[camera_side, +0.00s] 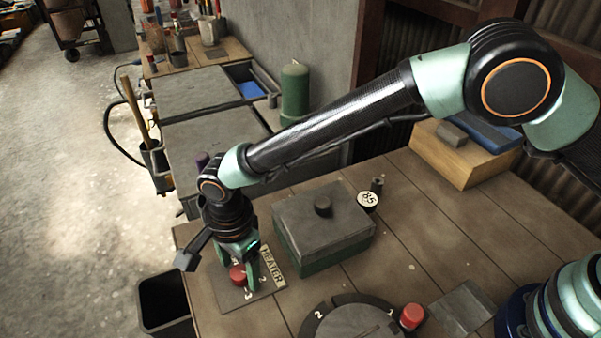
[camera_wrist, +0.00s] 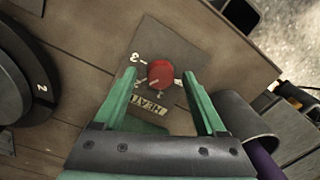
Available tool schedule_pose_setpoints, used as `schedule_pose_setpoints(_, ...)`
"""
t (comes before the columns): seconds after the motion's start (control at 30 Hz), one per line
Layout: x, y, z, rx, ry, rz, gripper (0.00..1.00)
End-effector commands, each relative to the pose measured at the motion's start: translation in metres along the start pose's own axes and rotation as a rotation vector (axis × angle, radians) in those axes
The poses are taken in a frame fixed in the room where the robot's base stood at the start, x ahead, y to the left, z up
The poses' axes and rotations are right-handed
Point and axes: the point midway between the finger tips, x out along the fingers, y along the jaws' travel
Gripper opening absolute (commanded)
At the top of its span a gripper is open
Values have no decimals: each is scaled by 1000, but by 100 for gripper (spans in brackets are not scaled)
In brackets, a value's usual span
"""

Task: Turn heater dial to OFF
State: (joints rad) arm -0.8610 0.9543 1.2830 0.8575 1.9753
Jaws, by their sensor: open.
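In the wrist view the gripper (camera_wrist: 168,80) has one finger to each side of the dial. Contact with the dial cannot be told. The OFF mark cannot be made out.
A lidded grey-green box (camera_side: 322,225) stands right of the dial. A round numbered disc (camera_side: 350,318) and another red knob (camera_side: 411,317) are at the front. A dark bin (camera_side: 165,303) stands off the table's left edge. The right table planks are fairly clear.

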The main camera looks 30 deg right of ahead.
Motion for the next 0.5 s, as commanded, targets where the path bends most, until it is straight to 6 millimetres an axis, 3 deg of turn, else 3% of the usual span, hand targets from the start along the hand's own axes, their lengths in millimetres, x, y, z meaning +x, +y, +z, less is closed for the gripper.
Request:
schedule_pose_setpoints(0.33, 4, 0, 0, 0, 0, -1, 74)
schedule_pose_setpoints(0.5, 4, 0, 0, 0, 0, -1, 9)
